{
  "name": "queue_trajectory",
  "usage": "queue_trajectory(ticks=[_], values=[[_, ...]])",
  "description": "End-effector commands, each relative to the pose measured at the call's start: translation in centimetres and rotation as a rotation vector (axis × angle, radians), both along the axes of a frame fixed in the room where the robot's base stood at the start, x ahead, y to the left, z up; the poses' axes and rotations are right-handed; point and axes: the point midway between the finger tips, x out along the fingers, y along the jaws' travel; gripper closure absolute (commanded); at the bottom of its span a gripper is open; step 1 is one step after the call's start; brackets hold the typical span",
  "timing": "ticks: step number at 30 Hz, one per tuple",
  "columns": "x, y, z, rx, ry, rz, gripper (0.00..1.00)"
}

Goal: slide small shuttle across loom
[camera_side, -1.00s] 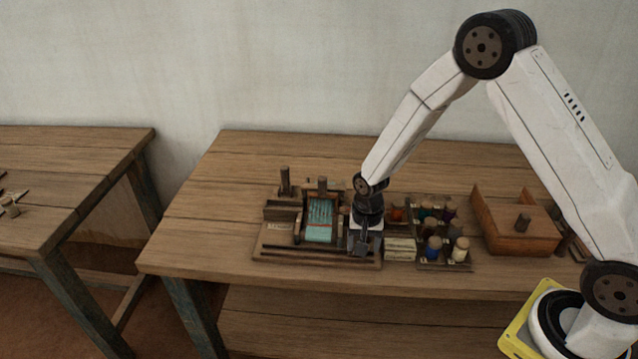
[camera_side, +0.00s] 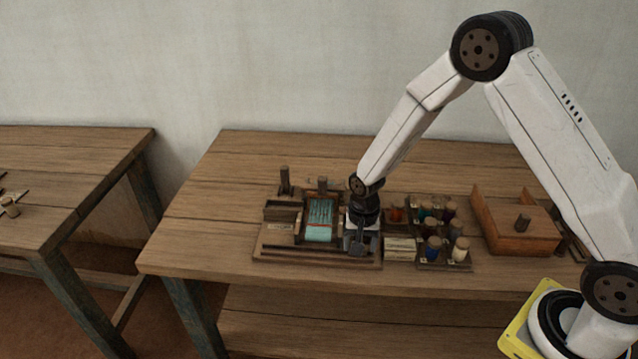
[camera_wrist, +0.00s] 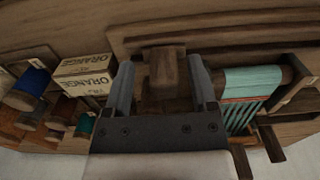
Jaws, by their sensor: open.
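The small loom (camera_side: 268,254) stands on the table with teal and red striped cloth (camera_side: 319,222); the cloth also shows in the wrist view (camera_wrist: 250,86). My gripper (camera_side: 360,248) is low at the loom's right end, beside the cloth. In the wrist view my gripper (camera_wrist: 163,82) is open, its fingers on either side of a brown wooden piece (camera_wrist: 168,68), which looks like the small shuttle. I cannot tell whether the fingers touch it. In the side view my gripper hides that piece.
Cream boxes labelled ORANGE (camera_wrist: 82,74) and a rack of coloured spools (camera_side: 433,248) stand close to the gripper's right in the side view. A wooden box (camera_side: 515,230) is farther right. Upright posts (camera_side: 285,180) rise at the loom's back. The table's left part is clear.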

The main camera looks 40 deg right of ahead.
Motion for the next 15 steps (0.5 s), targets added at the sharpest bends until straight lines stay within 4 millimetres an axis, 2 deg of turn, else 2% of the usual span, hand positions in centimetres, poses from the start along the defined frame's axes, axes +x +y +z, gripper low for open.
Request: queue_trajectory(ticks=[15], values=[[0.0,0.0,2.5,0.0,-0.001,0.0,0.26]])
